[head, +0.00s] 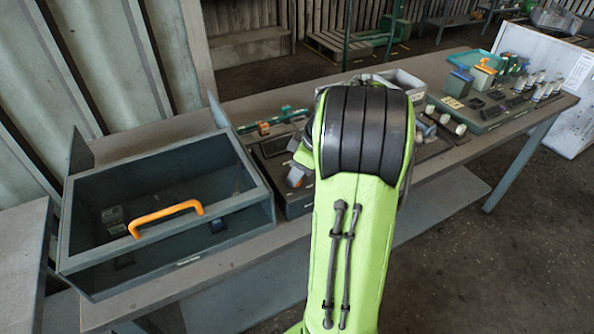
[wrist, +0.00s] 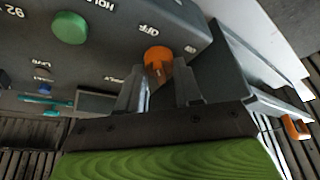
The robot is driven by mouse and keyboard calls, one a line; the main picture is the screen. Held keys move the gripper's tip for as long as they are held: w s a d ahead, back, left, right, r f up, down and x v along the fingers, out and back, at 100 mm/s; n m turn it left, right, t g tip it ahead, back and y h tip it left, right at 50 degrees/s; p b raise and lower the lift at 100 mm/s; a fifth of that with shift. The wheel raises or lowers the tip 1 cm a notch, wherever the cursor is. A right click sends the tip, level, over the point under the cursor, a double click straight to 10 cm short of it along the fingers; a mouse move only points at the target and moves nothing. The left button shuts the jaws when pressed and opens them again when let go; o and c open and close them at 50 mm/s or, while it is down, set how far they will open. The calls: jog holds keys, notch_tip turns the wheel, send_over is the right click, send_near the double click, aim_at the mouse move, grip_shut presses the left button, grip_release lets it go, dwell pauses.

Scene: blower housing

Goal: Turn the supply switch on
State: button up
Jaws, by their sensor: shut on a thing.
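In the wrist view an orange knob (wrist: 158,57) sits on a dark grey panel (wrist: 105,55), with the printed word OFF beside it. I take it to be the supply switch; a label partly behind the finger is not fully readable. My gripper (wrist: 159,76) is at the knob, one finger on each side, shut on it. The knob's lower part and exact turn angle are hard to see between the fingers. In the head view my green arm hides the gripper and the switch.
A green button (wrist: 70,28) stands on the same panel. In the head view a dark open-topped box (head: 255,208) with an orange handle (head: 166,216) stands at left. A grey board (head: 480,118) with several parts is at the bench's right end.

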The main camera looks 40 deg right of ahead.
jog(key=m, duration=0.2)
jog(key=m+h+b, duration=0.1)
jog(key=m, duration=0.1)
jog(key=shift+a+m+t+h, duration=0.2)
jog(key=shift+m+t+h, duration=0.1)
jog(key=m+h, duration=0.1)
jog(key=m, duration=0.3)
jog(key=shift+a+h+b, duration=0.1)
jog(key=shift+h+b, duration=0.3)
jog(key=m, duration=0.2)
jog(key=m+g+h, duration=0.1)
jog(key=m, duration=0.2)
jog(key=shift+w+a+h, duration=0.1)
jog(key=shift+h, duration=0.2)
jog(key=shift+m+g+h+p, duration=0.45)
jog(key=shift+m+g, duration=0.25)
jog(key=shift+m, duration=1.1)
jog(key=o, duration=1)
jog(key=shift+r, duration=0.1)
